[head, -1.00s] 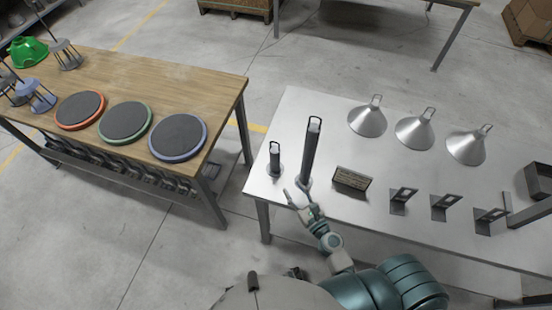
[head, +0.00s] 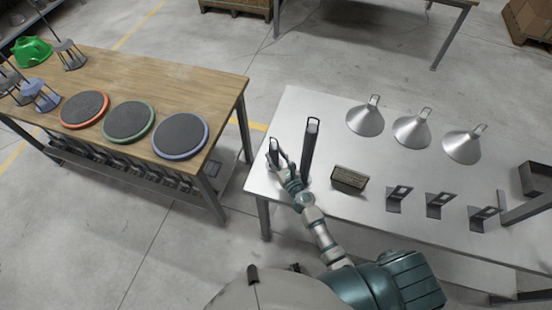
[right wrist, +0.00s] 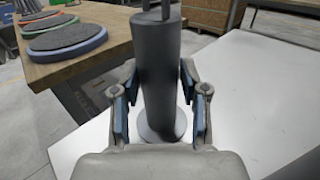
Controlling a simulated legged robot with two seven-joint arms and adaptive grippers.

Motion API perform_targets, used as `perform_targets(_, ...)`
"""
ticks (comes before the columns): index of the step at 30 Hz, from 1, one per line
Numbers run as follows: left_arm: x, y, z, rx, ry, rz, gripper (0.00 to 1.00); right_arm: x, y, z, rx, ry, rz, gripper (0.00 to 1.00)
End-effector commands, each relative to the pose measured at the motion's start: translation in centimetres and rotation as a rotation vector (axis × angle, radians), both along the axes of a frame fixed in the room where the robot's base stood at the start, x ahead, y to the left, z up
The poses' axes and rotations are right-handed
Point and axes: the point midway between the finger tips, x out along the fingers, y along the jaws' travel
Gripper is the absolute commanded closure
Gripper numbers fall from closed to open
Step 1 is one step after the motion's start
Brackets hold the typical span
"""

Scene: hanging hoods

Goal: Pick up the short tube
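The short tube (head: 273,147) is dark grey, with a loop handle on top, and stands upright near the left end of the metal table (head: 400,165). My right gripper (head: 279,160) is at the short tube. In the right wrist view, the short tube (right wrist: 160,75) stands between the two blue-padded fingers of the right gripper (right wrist: 160,105), on a round pale base. The fingers are apart, one on each side, with a narrow gap visible at the right finger; contact at the left finger is unclear. My left gripper is not in view.
A taller dark tube (head: 310,145) stands just right of the short one. A wooden table (head: 190,95) with round pads stands to the left.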

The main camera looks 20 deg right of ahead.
Motion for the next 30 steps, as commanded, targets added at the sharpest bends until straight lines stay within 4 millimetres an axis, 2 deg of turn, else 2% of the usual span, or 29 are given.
perform_targets(1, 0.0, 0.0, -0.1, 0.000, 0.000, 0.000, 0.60, 0.9, 0.2, 0.0, 0.000, -0.001, 0.000, 0.56)
perform_targets(4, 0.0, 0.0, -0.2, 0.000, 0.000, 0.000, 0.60, 2.0, 0.5, 0.0, 0.001, -0.001, 0.000, 0.56)
perform_targets(12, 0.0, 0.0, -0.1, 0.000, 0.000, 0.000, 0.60, 2.4, 0.5, 0.0, 0.001, 0.000, 0.000, 0.56)
perform_targets(13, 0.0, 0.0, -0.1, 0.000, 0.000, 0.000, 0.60, 2.4, 0.5, 0.0, 0.001, 0.000, 0.000, 0.58)
perform_targets(18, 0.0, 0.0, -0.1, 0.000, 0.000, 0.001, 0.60, 2.4, 0.4, 0.0, 0.001, 0.000, 0.000, 1.00)
perform_targets(30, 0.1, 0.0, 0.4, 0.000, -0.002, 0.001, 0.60, 2.4, 0.4, 0.6, 0.000, -0.001, 0.000, 1.00)
